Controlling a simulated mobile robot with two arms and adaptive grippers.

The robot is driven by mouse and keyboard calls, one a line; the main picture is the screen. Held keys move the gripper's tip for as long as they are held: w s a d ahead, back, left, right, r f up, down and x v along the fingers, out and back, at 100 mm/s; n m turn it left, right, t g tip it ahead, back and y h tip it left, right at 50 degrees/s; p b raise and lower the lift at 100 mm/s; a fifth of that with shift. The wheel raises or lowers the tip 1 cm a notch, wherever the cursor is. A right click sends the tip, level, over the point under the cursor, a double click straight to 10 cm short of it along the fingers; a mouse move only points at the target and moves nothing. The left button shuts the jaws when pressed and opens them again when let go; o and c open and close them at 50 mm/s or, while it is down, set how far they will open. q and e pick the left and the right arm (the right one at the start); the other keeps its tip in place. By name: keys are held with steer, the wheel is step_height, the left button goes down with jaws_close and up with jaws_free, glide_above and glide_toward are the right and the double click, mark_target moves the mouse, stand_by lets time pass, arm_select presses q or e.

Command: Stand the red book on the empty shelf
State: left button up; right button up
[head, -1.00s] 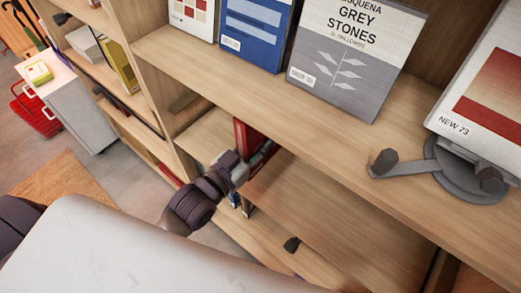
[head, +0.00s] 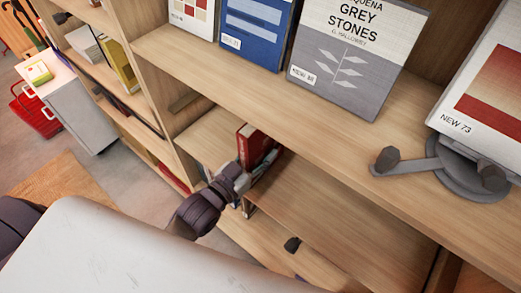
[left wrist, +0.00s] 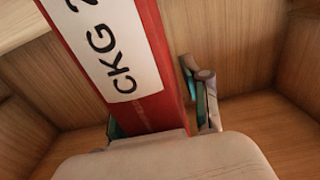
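The red book (head: 252,146) stands in the opening below the upper shelf, near its left side panel, in the head view. In the left wrist view the book's red spine (left wrist: 153,65) carries a white label with dark letters and looks tilted. My left gripper (left wrist: 158,112) has a finger at each side of the book and looks shut on it; the left finger is mostly hidden behind the book. In the head view the left gripper (head: 245,178) is at the book's lower part. The shelf (head: 330,215) below is bare at the right of the book. My right gripper is not identifiable.
The upper shelf (head: 300,103) holds a blue book (head: 256,35), a grey book (head: 350,55) and a book with a red block (head: 490,90). A wooden side panel (head: 190,165) stands close to the left of my gripper. Wooden walls surround the book in the wrist view.

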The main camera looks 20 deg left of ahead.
arm_select(q)
steer(key=shift+r, duration=0.15)
steer(key=v, duration=1.2)
steer(key=s+a+f+g+y, duration=0.1)
steer(key=s+a+f+g, duration=0.1)
steer(key=f, duration=0.9)
steer(key=s+a+f+n+g+y, duration=0.1)
steer(key=a+f+g+y, duration=0.15)
steer(key=f, duration=0.85)
steer(key=s+a+f+g+y, duration=0.1)
steer(key=s+f+g, duration=0.15)
steer(key=f, duration=0.85)
steer(key=s+f+g+y, duration=0.1)
steer(key=s+f+g, duration=0.8)
steer(key=s+f, duration=1)
steer(key=shift+s+n+y+b, duration=0.3)
steer(key=shift+s+y+b, duration=0.05)
steer(key=shift+s, duration=0.3)
steer(key=shift+r, duration=0.15)
